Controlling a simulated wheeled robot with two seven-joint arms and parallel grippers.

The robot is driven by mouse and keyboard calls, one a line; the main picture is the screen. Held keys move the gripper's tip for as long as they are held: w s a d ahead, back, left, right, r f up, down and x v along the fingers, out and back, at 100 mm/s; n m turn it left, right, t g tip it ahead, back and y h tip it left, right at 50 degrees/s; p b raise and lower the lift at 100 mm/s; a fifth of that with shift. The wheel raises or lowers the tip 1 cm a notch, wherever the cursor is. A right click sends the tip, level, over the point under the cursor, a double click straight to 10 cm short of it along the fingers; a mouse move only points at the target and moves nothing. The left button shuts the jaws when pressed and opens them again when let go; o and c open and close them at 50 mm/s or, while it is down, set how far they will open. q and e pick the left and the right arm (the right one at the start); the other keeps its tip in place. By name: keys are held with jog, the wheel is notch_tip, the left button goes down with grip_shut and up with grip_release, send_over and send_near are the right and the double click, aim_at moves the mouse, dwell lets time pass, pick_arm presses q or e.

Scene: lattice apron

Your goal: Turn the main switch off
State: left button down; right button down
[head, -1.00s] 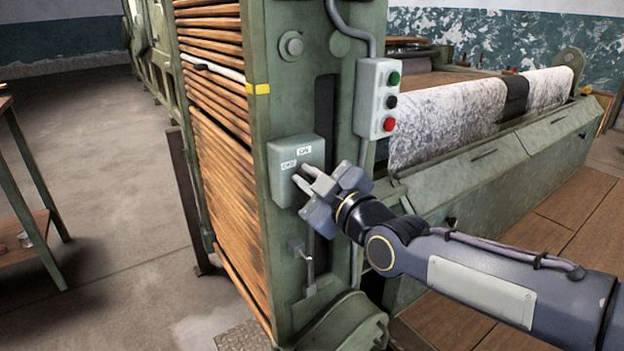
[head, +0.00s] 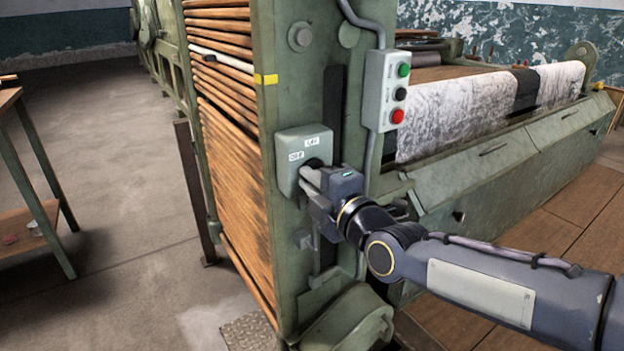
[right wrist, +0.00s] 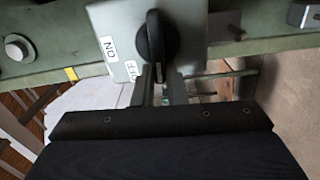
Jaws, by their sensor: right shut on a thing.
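The main switch is a grey-green box (head: 286,165) on the front of the green machine frame, with white ON and OFF labels on its face. Its black rotary knob (right wrist: 155,38) shows in the right wrist view, with a pale mark at its lower end. In the head view the knob is mostly hidden behind my fingers. My right gripper (head: 310,178) is at the box, its fingers shut on the knob; its fingers also show in the right wrist view (right wrist: 162,82). I cannot tell exactly which label the knob points to. My left gripper is out of view.
A push-button box (head: 387,90) with green, black and red buttons hangs above and right of the switch. A small lever (head: 305,240) sits below it. A wooden table (head: 25,220) stands at far left; the floor between is clear.

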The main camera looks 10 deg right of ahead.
jog(key=shift+d+f+n, duration=0.1)
jog(key=shift+f+n, duration=0.05)
jog(key=shift+n, duration=0.35)
jog(key=c, duration=1.5)
grip_release()
jog(key=shift+w, duration=0.1)
jog(key=shift+o, duration=0.2)
jog(key=p+v, duration=0.1)
jog(key=v, duration=0.6)
jog(key=shift+s, duration=0.4)
jog(key=shift+d, duration=0.15)
